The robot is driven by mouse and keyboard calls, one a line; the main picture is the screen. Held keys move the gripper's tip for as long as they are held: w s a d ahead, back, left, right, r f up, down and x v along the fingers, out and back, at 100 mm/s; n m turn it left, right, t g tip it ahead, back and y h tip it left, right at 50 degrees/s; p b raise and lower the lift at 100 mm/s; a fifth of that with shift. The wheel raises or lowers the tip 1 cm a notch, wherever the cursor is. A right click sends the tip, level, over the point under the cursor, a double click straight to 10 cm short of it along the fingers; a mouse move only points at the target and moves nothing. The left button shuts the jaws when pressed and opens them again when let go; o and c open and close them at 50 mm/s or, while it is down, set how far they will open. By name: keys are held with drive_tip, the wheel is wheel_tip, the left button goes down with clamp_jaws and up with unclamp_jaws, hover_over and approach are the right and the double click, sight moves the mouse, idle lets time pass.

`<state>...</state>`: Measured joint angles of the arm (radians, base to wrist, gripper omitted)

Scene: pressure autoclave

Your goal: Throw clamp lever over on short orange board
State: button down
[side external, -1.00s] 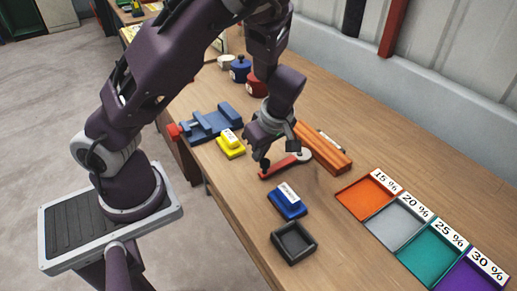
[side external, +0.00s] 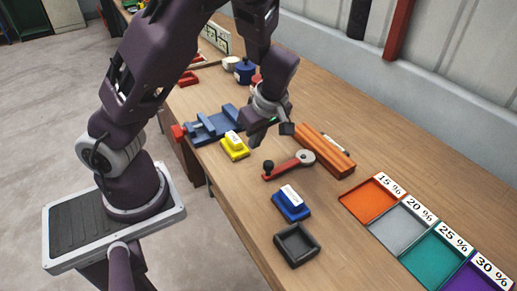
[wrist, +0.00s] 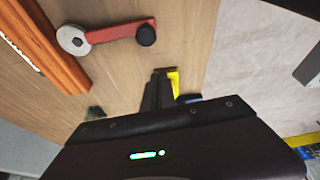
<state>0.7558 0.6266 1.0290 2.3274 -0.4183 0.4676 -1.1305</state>
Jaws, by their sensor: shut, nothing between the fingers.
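The clamp lever is a red arm (side external: 288,168) with a grey round hub at one end and a black knob (side external: 268,166) at the other. It lies low over the wooden table, hub beside the orange board (side external: 325,149), knob pointing away from it. The lever (wrist: 115,32) and board (wrist: 45,45) also show in the wrist view. My gripper (side external: 251,142) is shut and empty, above the table between the lever and the yellow block. In the wrist view its fingers (wrist: 160,82) are together, apart from the knob.
A yellow block (side external: 234,148), a blue block (side external: 291,207) and a black tray (side external: 296,258) stand along the near side. Coloured labelled trays (side external: 369,201) line the right. Bare table surrounds the lever.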

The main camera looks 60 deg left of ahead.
drive_tip(key=v, duration=0.7)
drive_tip(key=shift+w+a, duration=0.1)
drive_tip(key=shift+w, duration=0.05)
drive_tip(key=s+d+r+m+t+h, duration=0.2)
drive_tip(key=s+r+m, duration=0.4)
drive_tip(key=m, duration=0.3)
drive_tip(key=s+d+r+m+t+h, duration=0.2)
drive_tip(key=s+d+r+m+t, duration=0.2)
drive_tip(key=s+m, duration=0.5)
wheel_tip(320, 180, up, 2)
drive_tip(key=shift+s+d+r+m, duration=0.15)
drive_tip(key=shift+d+r+m, duration=0.1)
drive_tip(key=shift+m, duration=0.35)
